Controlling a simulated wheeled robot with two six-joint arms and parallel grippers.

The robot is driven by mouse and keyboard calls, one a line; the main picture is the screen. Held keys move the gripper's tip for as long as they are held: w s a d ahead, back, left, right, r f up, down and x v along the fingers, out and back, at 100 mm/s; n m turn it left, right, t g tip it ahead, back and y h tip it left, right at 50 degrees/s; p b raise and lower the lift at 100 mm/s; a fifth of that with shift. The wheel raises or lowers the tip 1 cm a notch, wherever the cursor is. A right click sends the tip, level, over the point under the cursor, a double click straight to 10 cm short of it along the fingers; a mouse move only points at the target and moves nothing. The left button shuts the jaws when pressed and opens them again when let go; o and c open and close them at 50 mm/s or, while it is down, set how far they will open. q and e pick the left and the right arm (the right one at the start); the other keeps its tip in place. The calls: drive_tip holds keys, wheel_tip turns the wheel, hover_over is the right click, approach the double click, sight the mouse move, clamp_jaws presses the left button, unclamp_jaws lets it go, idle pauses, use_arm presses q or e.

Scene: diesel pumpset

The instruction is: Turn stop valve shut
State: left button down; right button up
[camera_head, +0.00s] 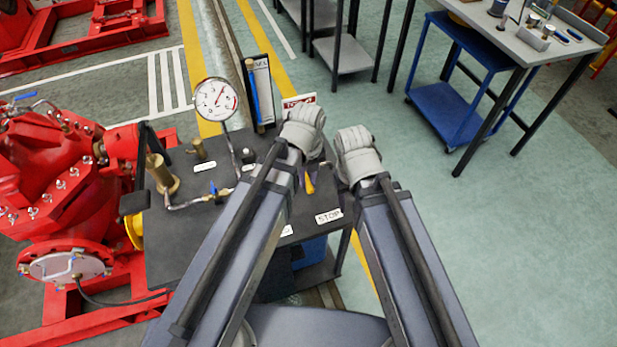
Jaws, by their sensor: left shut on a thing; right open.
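A dark panel table (260,225) carries a white STOP label (329,216) near its right corner. A small yellow piece (309,184), which looks like part of the stop valve, shows between my two forearms behind that label. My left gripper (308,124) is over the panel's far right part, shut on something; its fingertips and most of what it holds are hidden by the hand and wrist. My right gripper (352,143) is open and empty, just right of the left one, beyond the panel's right edge.
A red engine pumpset (60,175) is at the left. A blue cart (450,107) and a grey worktable (535,45) stand at the back right. Green floor at the right is clear.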

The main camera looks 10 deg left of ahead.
sight(307, 182)
idle(0.4)
use_arm(q)
drive_tip(key=c, duration=0.8)
unclamp_jaws()
drive_tip(key=shift+o, duration=0.2)
wheel_tip(307, 182, up, 8)
drive_tip(key=p, duration=0.8)
drive_tip(key=shift+f, duration=0.1)
use_arm(e)
wheel_tip(307, 182, up, 8)
drive_tip(key=shift+f, duration=0.1)
